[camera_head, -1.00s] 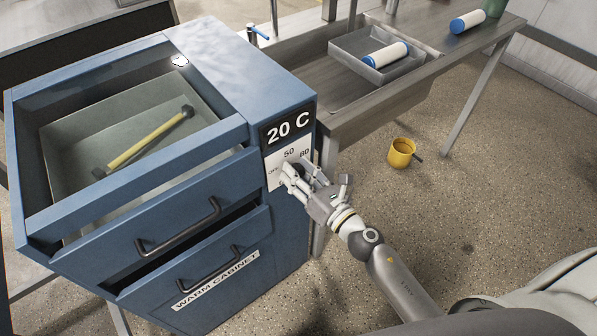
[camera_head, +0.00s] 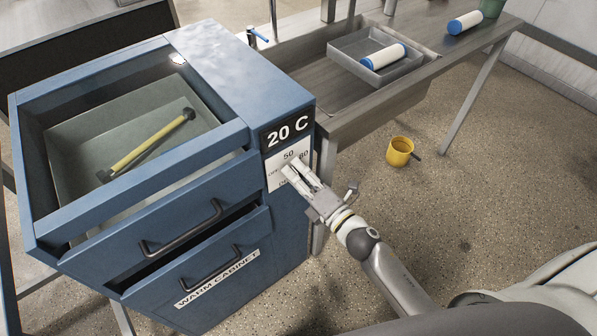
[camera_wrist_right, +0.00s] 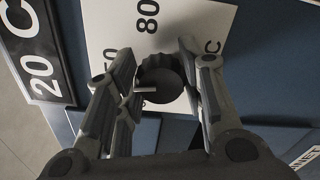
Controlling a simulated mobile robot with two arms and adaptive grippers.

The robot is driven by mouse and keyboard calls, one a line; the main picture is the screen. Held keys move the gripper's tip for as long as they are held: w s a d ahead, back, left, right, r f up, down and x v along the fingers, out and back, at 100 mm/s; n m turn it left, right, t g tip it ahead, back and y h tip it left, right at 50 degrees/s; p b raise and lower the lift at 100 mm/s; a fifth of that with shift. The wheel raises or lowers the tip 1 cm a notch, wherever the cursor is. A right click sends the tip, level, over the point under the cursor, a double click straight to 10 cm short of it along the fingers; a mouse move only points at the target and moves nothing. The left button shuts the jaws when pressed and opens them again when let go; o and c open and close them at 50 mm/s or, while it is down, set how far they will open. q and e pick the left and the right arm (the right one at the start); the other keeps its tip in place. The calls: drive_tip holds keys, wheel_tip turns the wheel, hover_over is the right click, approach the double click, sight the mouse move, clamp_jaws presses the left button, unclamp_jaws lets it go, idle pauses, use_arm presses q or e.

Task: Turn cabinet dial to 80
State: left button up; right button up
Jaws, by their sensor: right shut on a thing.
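The blue warm cabinet (camera_head: 240,80) carries a "20 C" display (camera_head: 287,131) above a white dial plate (camera_head: 273,182) with marks such as 50 and 80. The dark round dial (camera_wrist_right: 160,75) shows in the right wrist view on this plate, with a small white pointer on it toward the left of that picture, away from the 80 mark. My right gripper (camera_head: 288,169) is at the dial, and its fingers (camera_wrist_right: 155,85) are shut on the dial's sides. In the head view the fingers hide the dial. My left gripper is not in view.
The cabinet's open top holds a yellow-handled tool (camera_head: 150,143). Two drawers with dark handles (camera_head: 183,232) are on its front, the upper one slightly out. A metal table (camera_head: 335,95) with a grey tray (camera_head: 345,52) stands behind right. A yellow mug (camera_head: 399,151) is on the floor.

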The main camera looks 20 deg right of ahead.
drive_tip(key=m+p, duration=0.1)
drive_tip(key=m, duration=0.2)
drive_tip(key=shift+m, duration=0.4)
drive_tip(key=m+p, duration=0.2)
drive_tip(key=m, duration=0.2)
drive_tip(key=shift+m, duration=0.3)
drive_tip(key=m+p, duration=0.1)
drive_tip(key=m, duration=0.3)
drive_tip(key=shift+f+p, duration=0.1)
drive_tip(key=shift+p, duration=0.2)
drive_tip(key=shift+f+m+p, duration=0.1)
drive_tip(key=shift+m+p, duration=0.35)
drive_tip(key=shift+m, duration=1.25)
drive_tip(key=o, duration=1)
drive_tip(key=shift+o, duration=0.2)
